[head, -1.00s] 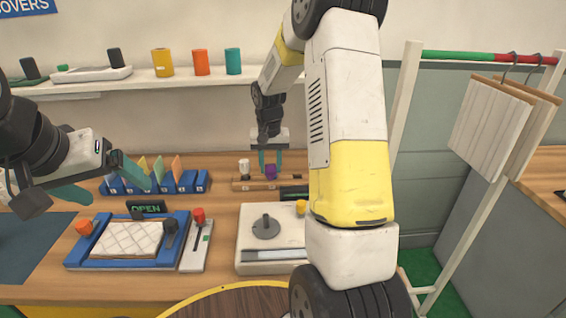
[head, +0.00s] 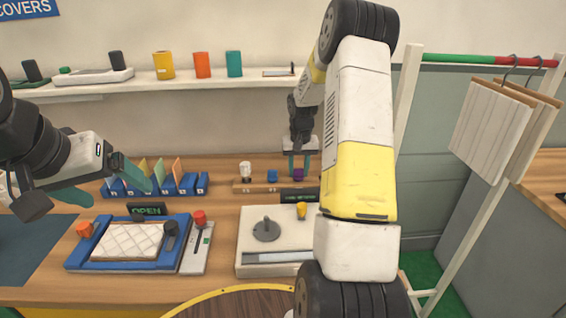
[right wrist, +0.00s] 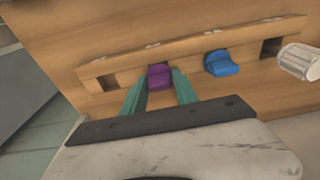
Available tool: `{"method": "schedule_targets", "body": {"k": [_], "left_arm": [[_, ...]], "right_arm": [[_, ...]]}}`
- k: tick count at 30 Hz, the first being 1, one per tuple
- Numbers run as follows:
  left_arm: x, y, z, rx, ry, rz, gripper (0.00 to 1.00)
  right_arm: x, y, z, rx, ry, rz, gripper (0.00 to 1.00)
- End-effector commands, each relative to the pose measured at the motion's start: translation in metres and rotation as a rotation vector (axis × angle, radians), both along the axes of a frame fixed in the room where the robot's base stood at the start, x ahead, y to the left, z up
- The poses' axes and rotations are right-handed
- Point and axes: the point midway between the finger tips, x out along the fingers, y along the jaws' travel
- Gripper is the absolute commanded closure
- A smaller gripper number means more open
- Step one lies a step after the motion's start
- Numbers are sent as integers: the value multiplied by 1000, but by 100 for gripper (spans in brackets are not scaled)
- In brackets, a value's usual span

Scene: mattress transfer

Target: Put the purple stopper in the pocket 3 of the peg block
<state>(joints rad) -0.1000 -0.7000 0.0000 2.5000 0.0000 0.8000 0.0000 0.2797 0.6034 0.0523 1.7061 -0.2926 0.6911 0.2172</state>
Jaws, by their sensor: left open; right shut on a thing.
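The wooden peg block (head: 240,186) lies along the back of the counter, and its bar shows in the right wrist view (right wrist: 192,60). My right gripper (head: 299,167) is shut on the purple stopper (right wrist: 160,77) at the block, just beside the blue stopper (right wrist: 222,63). The purple stopper's lower end is hidden, so I cannot tell how deep it sits. An empty square pocket (right wrist: 108,83) shows on its other side. A white stopper (head: 246,169) stands at the left end, left of the blue stopper (head: 272,175). My left gripper (head: 105,182) is open and empty at the left.
A blue rack (head: 188,185) with coloured cards stands left of the block. In front are a blue tray with a quilted pad (head: 127,241), a lever panel and a white machine (head: 250,240). A black display is close before the block. A shelf with cups runs above.

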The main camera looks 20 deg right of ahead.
Motion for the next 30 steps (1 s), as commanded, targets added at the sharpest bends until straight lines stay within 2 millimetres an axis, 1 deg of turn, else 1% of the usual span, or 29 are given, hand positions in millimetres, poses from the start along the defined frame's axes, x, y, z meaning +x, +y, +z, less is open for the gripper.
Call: {"method": "schedule_targets", "body": {"k": [6,7,10,19,22,26,30], "left_arm": [[0,0,0,0,0,0,14],[0,0,0,0,0,0,14],[0,0,0,0,0,0,14],[0,0,0,0,0,0,14],[0,0,0,0,0,0,14],[0,0,0,0,0,0,14],[0,0,0,0,0,0,14]], "right_arm": [[0,0,-3,0,1,0,100],[0,0,-3,0,0,0,63],[0,0,-2,0,0,0,44],[0,0,-2,0,0,0,43],[0,0,3,0,-1,0,43],[-1,1,22,-2,-4,1,43],[-5,2,52,-1,-5,-1,43]]}}
